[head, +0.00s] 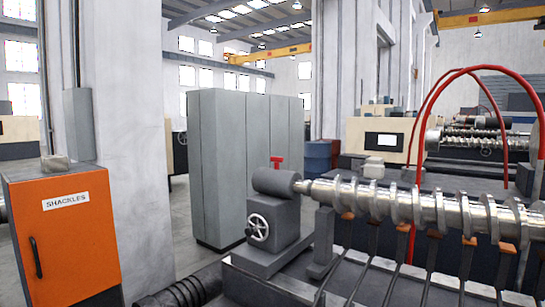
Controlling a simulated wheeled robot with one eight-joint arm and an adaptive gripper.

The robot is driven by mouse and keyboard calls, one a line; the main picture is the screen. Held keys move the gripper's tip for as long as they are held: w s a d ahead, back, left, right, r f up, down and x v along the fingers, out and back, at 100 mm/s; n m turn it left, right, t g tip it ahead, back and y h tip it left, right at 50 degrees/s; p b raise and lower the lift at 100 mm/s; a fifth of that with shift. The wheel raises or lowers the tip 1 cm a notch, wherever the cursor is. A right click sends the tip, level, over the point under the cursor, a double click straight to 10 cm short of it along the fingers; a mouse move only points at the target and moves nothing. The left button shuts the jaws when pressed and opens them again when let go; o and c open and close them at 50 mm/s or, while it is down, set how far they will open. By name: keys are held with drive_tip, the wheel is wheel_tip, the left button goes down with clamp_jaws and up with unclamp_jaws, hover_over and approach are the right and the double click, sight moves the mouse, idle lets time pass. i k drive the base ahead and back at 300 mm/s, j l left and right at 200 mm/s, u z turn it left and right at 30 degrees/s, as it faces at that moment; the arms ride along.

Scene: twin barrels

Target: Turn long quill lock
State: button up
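A small red T-shaped handle (277,161), which looks like the quill lock, stands upright on top of a grey tailstock (284,216) near the middle of the head view. The tailstock has a dark round barrel and a spoked handwheel (258,228) on its near face. Its pointed quill tip meets the left end of a long shiny screw shaft (400,200). My gripper is not in view, and nothing is seen touching the red handle.
An orange cabinet (85,240) labelled SHACKLES stands at the left beside a white pillar (128,130). Grey lockers (225,150) stand behind the tailstock. Red hoses (424,110) arch over the shaft. A dark ribbed coil (180,294) lies at the front. Another screw machine is at the back right.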

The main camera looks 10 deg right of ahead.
sight(277, 160)
drive_tip(key=i+j, duration=0.2)
drive_tip(key=j, duration=0.15)
drive_tip(key=i+j, duration=0.15)
drive_tip(key=j, duration=0.2)
drive_tip(key=i+j+z, duration=0.1)
drive_tip(key=j, duration=0.25)
drive_tip(key=i+j, duration=0.45)
drive_tip(key=j, duration=0.25)
drive_tip(key=i+j+z, duration=0.1)
drive_tip(key=j, duration=0.25)
